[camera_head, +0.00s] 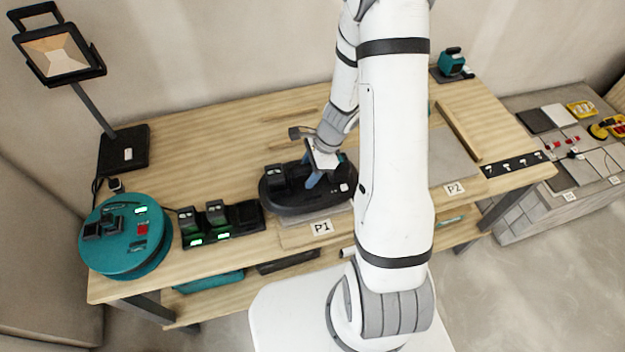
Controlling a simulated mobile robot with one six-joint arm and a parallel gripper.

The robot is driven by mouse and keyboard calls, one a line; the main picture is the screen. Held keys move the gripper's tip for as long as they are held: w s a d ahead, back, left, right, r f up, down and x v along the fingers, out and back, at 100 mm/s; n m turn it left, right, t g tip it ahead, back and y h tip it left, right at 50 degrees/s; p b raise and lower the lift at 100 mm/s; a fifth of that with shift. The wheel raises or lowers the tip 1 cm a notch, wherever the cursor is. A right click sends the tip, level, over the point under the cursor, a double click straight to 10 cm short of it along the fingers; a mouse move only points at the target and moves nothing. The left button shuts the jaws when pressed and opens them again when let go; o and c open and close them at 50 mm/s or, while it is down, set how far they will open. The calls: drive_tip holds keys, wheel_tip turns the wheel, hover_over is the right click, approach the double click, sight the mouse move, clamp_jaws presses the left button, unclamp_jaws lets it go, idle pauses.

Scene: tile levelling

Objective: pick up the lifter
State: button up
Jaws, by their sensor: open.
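A black oval device with a handle and a battery block, which looks like the lifter (294,200), rests on the wooden bench at the place labelled P1. My gripper (311,183) points down at the middle of this device, with bluish fingers at its handle. The jaws are open. My wrist and the small size hide the exact contact, so I cannot tell whether the fingers touch the handle. My white arm comes down from the upper right in front of the bench.
A teal round device (125,250) sits at the bench's left end, beside a charger row (210,222) with green lights. A work lamp (60,55) stands behind them. A grey slab (450,155) lies by the P2 label (454,188). The bench between lamp and lifter is mostly clear.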

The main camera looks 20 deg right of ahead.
drive_tip(key=shift+c, duration=0.2)
clamp_jaws()
idle(0.5)
